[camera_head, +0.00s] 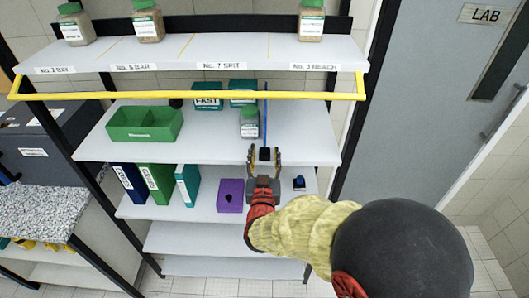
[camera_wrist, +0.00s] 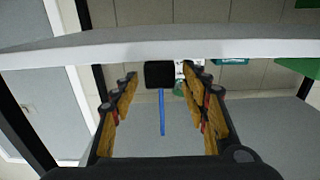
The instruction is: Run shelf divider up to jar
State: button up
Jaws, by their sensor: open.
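The shelf divider is a thin blue upright plate (camera_head: 266,118) with a black block (camera_head: 265,153) at its front end, standing on the second shelf. In the wrist view the black block (camera_wrist: 160,74) lies between the fingertips, with the blue plate (camera_wrist: 162,112) running down the picture. The jar (camera_head: 249,124), clear with a green lid and pale label, stands just left of the divider with a narrow gap. In the wrist view the jar (camera_wrist: 180,88) is partly hidden by a finger. My gripper (camera_head: 264,157) is open, its fingers on either side of the block.
A yellow rail (camera_head: 190,96) crosses in front of the upper shelf, above my gripper. A green bin (camera_head: 145,124) and teal boxes (camera_head: 207,97) share the divider's shelf. Binders (camera_head: 155,182) and a purple box (camera_head: 231,195) stand below. The shelf right of the divider is clear.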

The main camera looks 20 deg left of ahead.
jog(key=v, duration=1.1)
jog(key=shift+w, duration=0.1)
